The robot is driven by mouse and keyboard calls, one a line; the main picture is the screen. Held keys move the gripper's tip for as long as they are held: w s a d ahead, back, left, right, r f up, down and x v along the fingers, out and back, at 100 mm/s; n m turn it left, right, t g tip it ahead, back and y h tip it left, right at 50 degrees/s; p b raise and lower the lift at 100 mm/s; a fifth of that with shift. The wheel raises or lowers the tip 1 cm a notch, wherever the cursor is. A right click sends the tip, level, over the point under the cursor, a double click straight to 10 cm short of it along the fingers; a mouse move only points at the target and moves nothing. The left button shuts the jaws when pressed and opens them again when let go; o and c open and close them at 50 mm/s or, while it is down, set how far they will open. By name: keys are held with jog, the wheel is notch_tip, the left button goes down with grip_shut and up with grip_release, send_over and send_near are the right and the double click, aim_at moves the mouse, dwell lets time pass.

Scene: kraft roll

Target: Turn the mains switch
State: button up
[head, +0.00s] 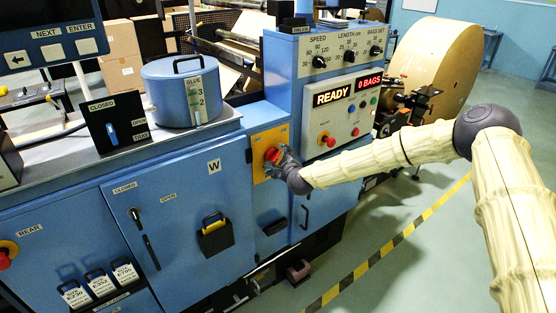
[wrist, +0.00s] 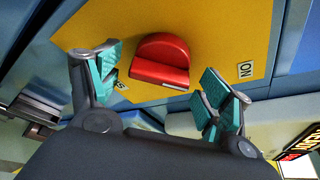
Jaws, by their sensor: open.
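The mains switch (head: 271,154) is a red rotary knob on a yellow plate (head: 258,139) on the front of the blue machine. In the wrist view the red knob (wrist: 163,58) has a raised grip bar, and the yellow plate (wrist: 225,28) carries an ON label (wrist: 245,70) at right. Another label near the left finger is partly hidden. My gripper (head: 277,160) is at the switch. In the wrist view my gripper (wrist: 163,85) is open, with one teal-padded finger on each side of the knob and gaps between pads and knob.
The control panel (head: 339,105) right of the switch shows READY and 0 BAGS, with another red knob (head: 328,140) below. The glue pot (head: 181,91) stands on the machine top. A kraft roll (head: 428,65) is behind.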

jog(key=c, duration=1)
jog(key=shift+f+b, duration=0.15)
jog(key=shift+b, duration=0.4)
jog(key=n+t+b, duration=0.2)
jog(key=n+b, duration=0.3)
jog(key=b, duration=0.3)
jog(key=n+t+y+b, duration=0.1)
jog(key=n+t+b, duration=0.1)
jog(key=n+b, duration=0.4)
jog(key=n+t+b, duration=0.1)
jog(key=n+b, duration=0.4)
jog(key=b, duration=0.5)
jog(key=shift+f+n+t+y, duration=0.3)
jog(key=shift+n+t+y, duration=0.1)
jog(key=shift+n, duration=0.3)
jog(key=o, duration=1)
